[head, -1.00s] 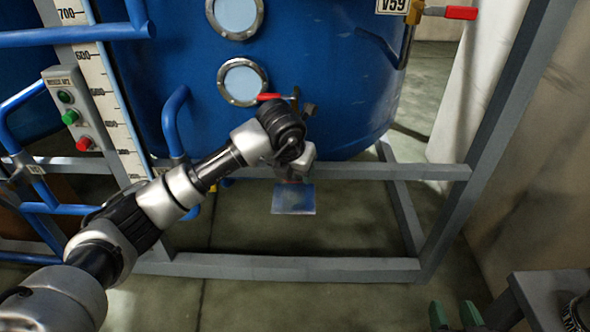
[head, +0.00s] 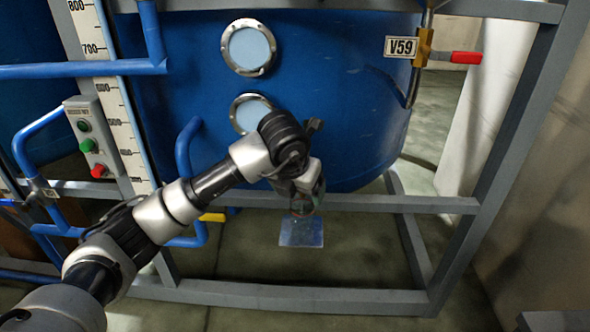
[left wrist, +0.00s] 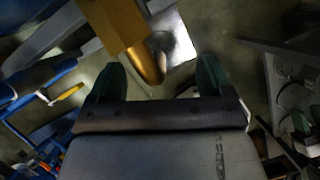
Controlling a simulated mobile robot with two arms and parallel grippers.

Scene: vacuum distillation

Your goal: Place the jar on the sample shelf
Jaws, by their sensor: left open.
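The sample shelf (head: 301,233) is a small pale plate low in front of the blue tank in the head view. It also shows as a bright plate (left wrist: 172,40) beyond my fingers in the left wrist view. My left gripper (head: 306,202) is just above the shelf in the head view, largely hidden by its own wrist.
A brass outlet pipe (left wrist: 128,38) reaches down close to my left fingers. The blue tank (head: 330,120) and grey frame bar (head: 400,203) are close to my left arm. Small green parts, perhaps my right fingers, show at the left wrist view's right edge.

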